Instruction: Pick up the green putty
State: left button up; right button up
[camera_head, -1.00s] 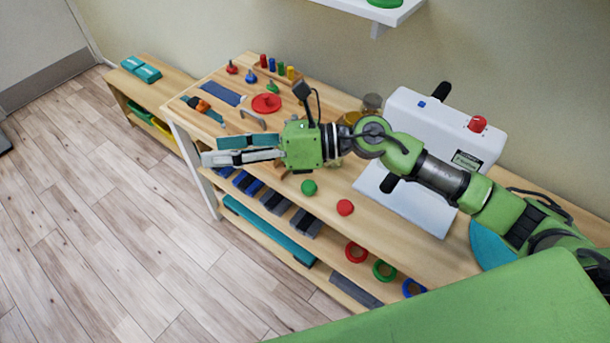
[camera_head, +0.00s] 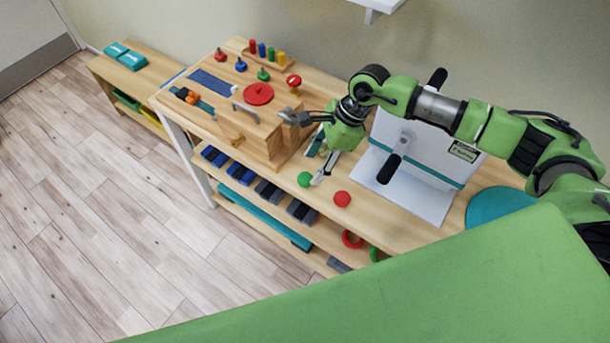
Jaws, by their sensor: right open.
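The green putty (camera_head: 304,179) is a small round green lump near the front edge of the wooden table, left of a similar red lump (camera_head: 342,199). My left gripper is not in view.
A wooden box (camera_head: 272,138) stands left of the right gripper. A white machine with a black handle (camera_head: 415,165) stands close on the right. The lower shelf holds dark weights and rings, including a red ring (camera_head: 352,239). A teal disc (camera_head: 498,207) lies further right.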

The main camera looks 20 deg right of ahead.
aim_at(306, 177)
jog(key=p+x, duration=0.2)
jog(key=x, duration=0.3)
jog(key=shift+w+f, duration=0.15)
jog(key=shift+f, duration=0.35)
jog(key=c, duration=1.2)
